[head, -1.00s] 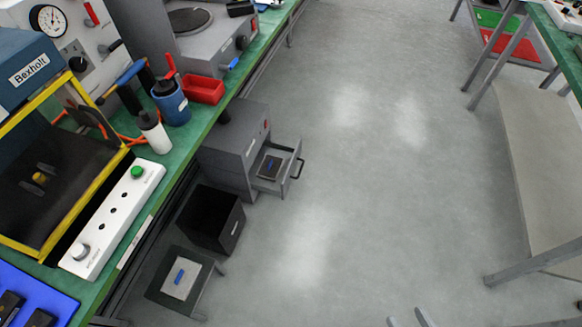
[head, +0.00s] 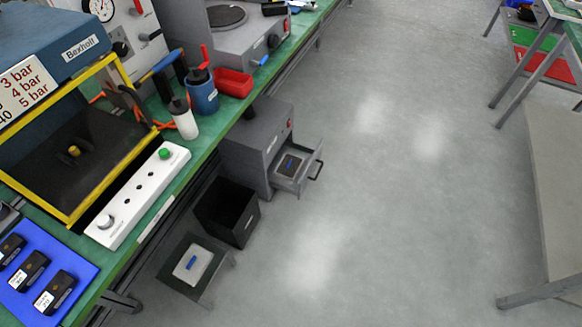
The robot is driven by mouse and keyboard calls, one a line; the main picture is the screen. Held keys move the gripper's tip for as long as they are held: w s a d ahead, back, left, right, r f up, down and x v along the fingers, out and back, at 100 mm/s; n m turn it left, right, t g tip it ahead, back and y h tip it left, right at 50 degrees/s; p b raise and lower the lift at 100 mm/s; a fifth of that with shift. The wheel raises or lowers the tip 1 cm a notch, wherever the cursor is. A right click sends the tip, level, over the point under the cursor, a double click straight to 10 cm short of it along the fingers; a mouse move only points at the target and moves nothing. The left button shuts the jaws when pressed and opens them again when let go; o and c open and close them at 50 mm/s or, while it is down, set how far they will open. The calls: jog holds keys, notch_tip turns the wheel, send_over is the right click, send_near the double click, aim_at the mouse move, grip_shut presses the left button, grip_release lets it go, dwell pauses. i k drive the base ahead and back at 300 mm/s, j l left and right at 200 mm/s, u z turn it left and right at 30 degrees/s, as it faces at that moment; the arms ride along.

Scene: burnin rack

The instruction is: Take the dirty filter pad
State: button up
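A dark grey pad (head: 289,166) with a small blue tab lies in the open drawer (head: 312,164) of a grey floor unit (head: 253,158) beside the bench. It is the darker of two pads in view, and its surface detail is too small to read. A pale grey pad (head: 203,254) with a blue grip lies on a low dark stand (head: 172,276) nearer to me. An open black bin (head: 245,222) stands between the stand and the unit; its inside looks dark and empty. My gripper is not in the head view.
The green bench (head: 208,139) runs along the left, with a white control strip (head: 140,195), a yellow-framed enclosure (head: 107,181), bottles and a red tray (head: 233,82) on it. The open drawer juts into the aisle. The grey floor (head: 400,220) is clear in the middle. Another table stands at right.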

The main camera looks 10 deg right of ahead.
aim_at(289, 169)
jog(key=i+u, duration=0.1)
jog(key=i, duration=0.8)
jog(key=i+l+u, duration=0.1)
jog(key=i, duration=0.85)
